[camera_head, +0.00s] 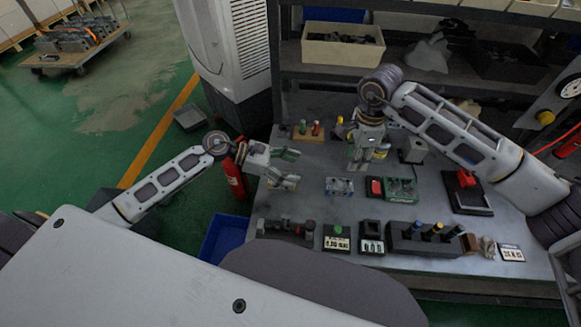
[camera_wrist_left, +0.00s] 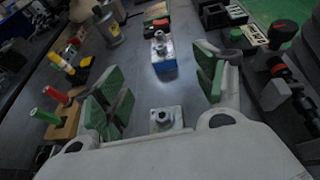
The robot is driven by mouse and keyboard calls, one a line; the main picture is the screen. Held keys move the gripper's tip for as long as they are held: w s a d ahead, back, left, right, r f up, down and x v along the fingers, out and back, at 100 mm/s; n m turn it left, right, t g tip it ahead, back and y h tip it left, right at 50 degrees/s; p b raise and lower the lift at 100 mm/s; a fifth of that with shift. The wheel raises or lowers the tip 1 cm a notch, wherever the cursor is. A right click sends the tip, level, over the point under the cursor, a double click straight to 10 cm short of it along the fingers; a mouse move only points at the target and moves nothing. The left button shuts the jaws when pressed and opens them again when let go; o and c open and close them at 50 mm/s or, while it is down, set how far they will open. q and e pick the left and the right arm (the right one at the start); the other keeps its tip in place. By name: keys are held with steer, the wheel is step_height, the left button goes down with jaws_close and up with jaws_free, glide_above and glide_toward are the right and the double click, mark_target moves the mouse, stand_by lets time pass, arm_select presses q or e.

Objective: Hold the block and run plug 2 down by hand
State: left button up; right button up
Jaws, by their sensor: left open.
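The valve block (camera_head: 340,186) is a small metal block with a blue side and plugs on top. It stands on the grey table, and it also shows in the left wrist view (camera_wrist_left: 164,66), ahead of the fingers. Which plug is plug 2 I cannot tell. My left gripper (camera_head: 292,168) is open, its green-padded fingers apart, to the left of the block and not touching it. These pads also frame the left wrist view (camera_wrist_left: 160,85). My right gripper (camera_head: 359,166) points down above and beyond the block; its fingertips are too small to read.
A green tray of small parts (camera_head: 402,189) and a red item (camera_head: 375,187) lie right of the block. A wooden stand with coloured pegs (camera_head: 308,134) is behind. A dark rack with coloured plugs (camera_head: 425,240) and a fixture (camera_head: 285,228) line the front edge.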

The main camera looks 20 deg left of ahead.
mark_target(336, 180)
arm_select(q)
steer(key=shift+d, duration=0.1)
steer(key=shift+x, duration=6.8)
steer(key=shift+c, duration=0.2)
steer(key=c, duration=1.4)
arm_select(e)
steer(key=shift+c, duration=0.9)
steer(key=shift+r+m, duration=0.2)
steer(key=shift+m, duration=0.95)
steer(key=shift+r+m, duration=0.15)
steer(key=shift+m, duration=0.95)
steer(key=shift+r+m, duration=0.2)
steer(key=shift+m, duration=0.95)
